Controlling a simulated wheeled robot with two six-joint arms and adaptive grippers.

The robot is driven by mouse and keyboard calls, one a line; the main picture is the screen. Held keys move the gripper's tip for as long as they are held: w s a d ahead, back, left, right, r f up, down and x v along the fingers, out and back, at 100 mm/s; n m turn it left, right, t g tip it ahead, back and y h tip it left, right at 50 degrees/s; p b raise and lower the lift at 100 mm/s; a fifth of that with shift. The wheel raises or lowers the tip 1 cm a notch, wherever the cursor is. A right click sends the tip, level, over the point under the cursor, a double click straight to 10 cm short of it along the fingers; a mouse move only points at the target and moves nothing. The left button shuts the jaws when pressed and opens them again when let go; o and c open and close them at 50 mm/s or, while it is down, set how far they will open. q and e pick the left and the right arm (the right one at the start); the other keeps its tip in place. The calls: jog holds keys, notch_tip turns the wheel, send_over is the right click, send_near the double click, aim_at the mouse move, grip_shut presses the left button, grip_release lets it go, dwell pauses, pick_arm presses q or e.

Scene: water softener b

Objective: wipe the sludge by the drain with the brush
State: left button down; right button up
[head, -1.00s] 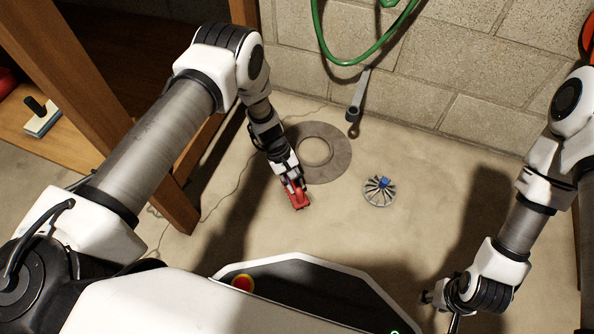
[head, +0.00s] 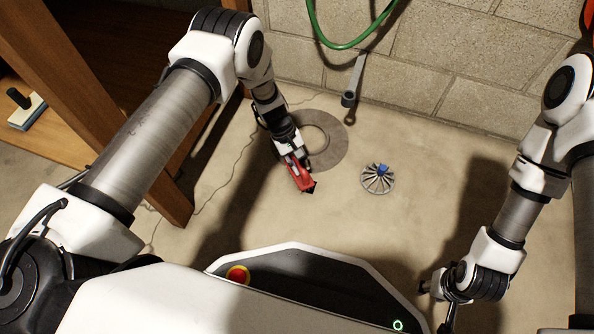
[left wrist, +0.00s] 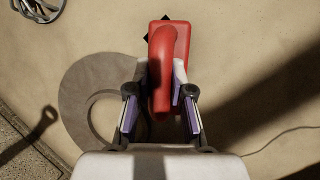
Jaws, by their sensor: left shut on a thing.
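My left gripper (head: 291,158) is shut on a red brush (head: 302,180) with a black tip. In the left wrist view the brush's red handle (left wrist: 163,70) sits between the fingers (left wrist: 160,105), with a black corner showing beyond it. The brush is over the floor at the front-left edge of a flat grey-brown ring (head: 332,158); I cannot tell if it touches the floor. A round spoked metal grate (head: 378,188) with a blue piece on it lies to the right. I cannot make out sludge clearly. My right gripper (head: 446,316) hangs low at right, its fingers mostly hidden.
A grey wrench-like tool (head: 354,80) stands by the block wall, below a green hose (head: 345,45). A wooden post (head: 140,150) and shelf stand at left, with a black-handled tool (head: 24,110) on the shelf. The floor between the grate and my right arm is clear.

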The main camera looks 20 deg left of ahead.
aim_at(302, 172)
pick_arm(q)
jog(key=shift+d, duration=0.85)
jog(key=s+p, duration=0.3)
jog(key=shift+r+p, duration=0.25)
jog(key=shift+p, duration=0.1)
jog(key=shift+s+f+p, duration=0.1)
jog(key=shift+s+p, duration=0.25)
jog(key=shift+s+a+f, duration=0.1)
jog(key=shift+s, duration=0.1)
jog(key=shift+f, duration=0.2)
notch_tip(302, 172, up, 6)
jog(key=p, duration=0.5)
jog(key=shift+r+p, duration=0.15)
jog(key=shift+p, duration=0.15)
notch_tip(302, 172, up, 3)
jog(key=shift+f+p, duration=0.1)
jog(key=shift+p, duration=1.1)
